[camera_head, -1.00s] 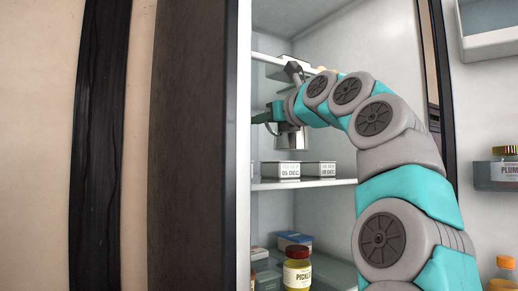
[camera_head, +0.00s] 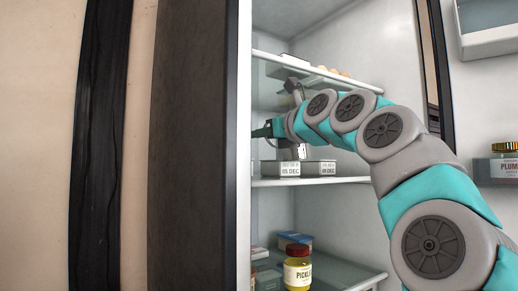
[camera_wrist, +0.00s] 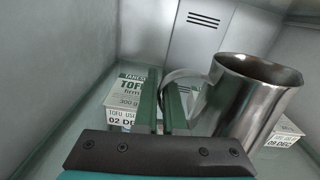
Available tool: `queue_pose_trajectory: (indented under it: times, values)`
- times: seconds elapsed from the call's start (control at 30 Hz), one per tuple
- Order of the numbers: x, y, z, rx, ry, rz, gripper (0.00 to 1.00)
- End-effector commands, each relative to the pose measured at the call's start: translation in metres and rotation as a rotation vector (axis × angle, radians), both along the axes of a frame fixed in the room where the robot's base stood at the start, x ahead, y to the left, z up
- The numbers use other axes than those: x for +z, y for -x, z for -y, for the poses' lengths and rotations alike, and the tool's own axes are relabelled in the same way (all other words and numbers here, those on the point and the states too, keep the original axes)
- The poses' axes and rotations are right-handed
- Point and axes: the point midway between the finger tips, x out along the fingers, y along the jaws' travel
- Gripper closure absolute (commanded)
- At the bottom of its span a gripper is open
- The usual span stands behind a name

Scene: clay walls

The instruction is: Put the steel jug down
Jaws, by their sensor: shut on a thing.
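The steel jug (camera_wrist: 250,100) is a shiny metal cup with an open top and a loop handle. In the wrist view it stands at the right, its handle between the green fingers of my gripper (camera_wrist: 172,100), which is shut on it. In the head view my gripper (camera_head: 274,128) is inside the fridge, over the middle shelf (camera_head: 262,183). The jug (camera_head: 289,152) shows only in part there, below my wrist and close behind the small labelled boxes. I cannot tell whether its base touches the shelf.
A tofu box (camera_wrist: 125,93) is left of the fingers in the wrist view. Date-labelled boxes (camera_head: 320,168) line the middle shelf's front. An upper shelf (camera_head: 345,82) is above my wrist. A pickle jar (camera_head: 297,272) stands below. The fridge wall (camera_head: 340,215) is at the right.

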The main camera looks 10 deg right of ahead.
Motion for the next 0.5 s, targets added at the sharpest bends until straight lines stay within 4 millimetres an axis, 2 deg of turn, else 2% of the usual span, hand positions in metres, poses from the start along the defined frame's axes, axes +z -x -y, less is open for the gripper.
queue_pose_trajectory:
  times: [0.3,0.5]
  values:
    - [-0.027,-0.001,-0.001,0.003,-0.002,-0.005,1.0]
    - [-0.032,-0.004,-0.001,0.0,-0.001,-0.001,1.0]
